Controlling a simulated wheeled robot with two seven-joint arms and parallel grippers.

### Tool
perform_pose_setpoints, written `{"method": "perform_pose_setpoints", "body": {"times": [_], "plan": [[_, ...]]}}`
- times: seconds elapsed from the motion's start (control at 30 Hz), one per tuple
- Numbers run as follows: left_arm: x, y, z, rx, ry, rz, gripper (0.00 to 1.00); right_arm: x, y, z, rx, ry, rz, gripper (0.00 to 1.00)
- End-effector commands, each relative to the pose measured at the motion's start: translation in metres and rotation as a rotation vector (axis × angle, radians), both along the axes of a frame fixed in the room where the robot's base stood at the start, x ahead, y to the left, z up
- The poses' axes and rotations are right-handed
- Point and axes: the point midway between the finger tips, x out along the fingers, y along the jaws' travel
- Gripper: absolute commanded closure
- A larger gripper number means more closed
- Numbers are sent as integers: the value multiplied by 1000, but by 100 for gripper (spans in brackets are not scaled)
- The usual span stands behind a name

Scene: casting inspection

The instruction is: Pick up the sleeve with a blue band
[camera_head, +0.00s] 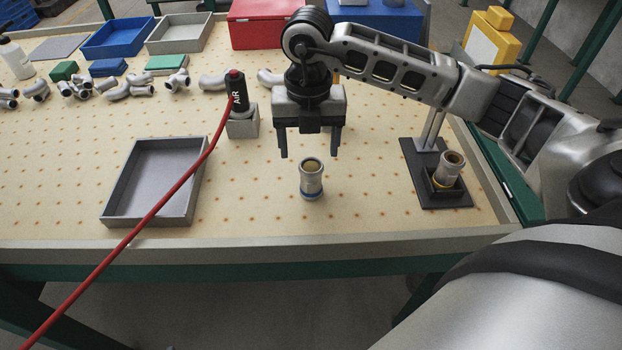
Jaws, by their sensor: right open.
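The sleeve with a blue band (311,180) stands upright on the dotted table mat near the front middle. It is a short grey metal cylinder with an open top, and the blue band runs around its base. My right gripper (309,155) points down above and slightly behind it in the picture. Its two fingers are apart, with nothing between them, and do not appear to touch the sleeve. A second sleeve (449,169) with a yellow band sits on a black stand at the right. My left gripper is not in view.
An empty grey tray (120,215) lies at the left. A black air nozzle (237,92) stands in a grey block (243,127), its red hose (150,215) crossing the tray. Several castings and bins fill the back. The mat around the blue-banded sleeve is clear.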

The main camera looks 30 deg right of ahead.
Motion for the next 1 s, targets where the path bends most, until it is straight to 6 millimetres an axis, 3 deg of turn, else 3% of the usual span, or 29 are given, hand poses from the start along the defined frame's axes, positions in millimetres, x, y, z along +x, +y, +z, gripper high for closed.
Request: {"method": "perform_pose_setpoints", "body": {"times": [0.27,0.57,0.87,1.0], "plan": [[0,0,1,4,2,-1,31,-2,0,-22,1,2,2,31],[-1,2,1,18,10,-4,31,-8,0,-63,1,2,1,31],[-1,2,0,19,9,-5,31,-7,0,-68,2,-1,2,31],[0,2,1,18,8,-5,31,-7,0,-68,2,-1,2,70]]}}
